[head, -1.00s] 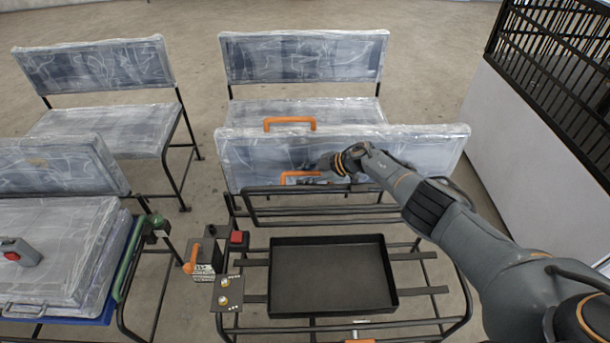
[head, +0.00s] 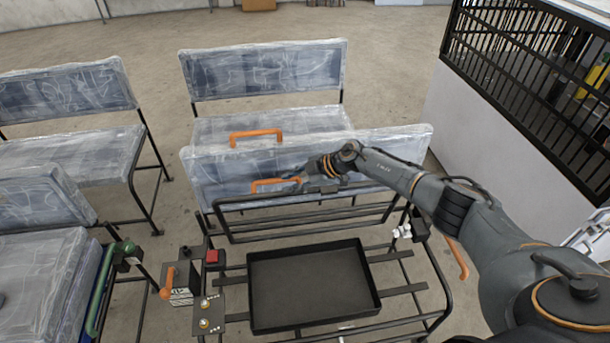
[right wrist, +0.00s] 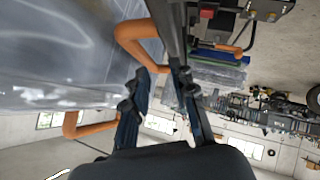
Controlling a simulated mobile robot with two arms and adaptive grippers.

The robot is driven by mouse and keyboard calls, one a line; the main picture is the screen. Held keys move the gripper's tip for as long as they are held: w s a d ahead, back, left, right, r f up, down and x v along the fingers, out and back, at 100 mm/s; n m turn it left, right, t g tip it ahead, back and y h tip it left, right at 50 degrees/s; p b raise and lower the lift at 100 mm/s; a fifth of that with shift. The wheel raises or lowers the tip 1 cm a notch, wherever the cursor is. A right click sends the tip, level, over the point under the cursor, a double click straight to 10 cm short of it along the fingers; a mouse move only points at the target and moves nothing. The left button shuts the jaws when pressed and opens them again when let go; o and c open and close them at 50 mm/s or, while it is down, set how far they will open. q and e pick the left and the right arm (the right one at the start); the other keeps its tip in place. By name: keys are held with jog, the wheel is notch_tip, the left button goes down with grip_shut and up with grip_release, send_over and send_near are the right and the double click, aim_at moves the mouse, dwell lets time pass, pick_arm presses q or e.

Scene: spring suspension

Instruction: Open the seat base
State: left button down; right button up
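The front middle seat has a plastic-wrapped panel (head: 385,158) standing upright in the head view. One orange handle (head: 255,134) is at its top and another orange handle (head: 275,183) is on its near face. Below it, the black seat frame (head: 428,318) is bare around a dark tray (head: 255,322). My right gripper (head: 294,182) is at the right end of the lower handle. In the right wrist view, an orange handle (right wrist: 137,38) runs to between the fingertips (right wrist: 161,76), which stand apart with a gap. My left gripper is not in view.
An orange lever box (head: 181,290) and a red button (head: 212,257) stand left of the tray. Wrapped seats (head: 62,90) stand to the left and behind. A white wall with a black grille (head: 530,90) is at the right.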

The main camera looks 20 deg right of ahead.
jog(key=v, duration=0.5)
jog(key=shift+d+r, duration=0.1)
dwell(0.3)
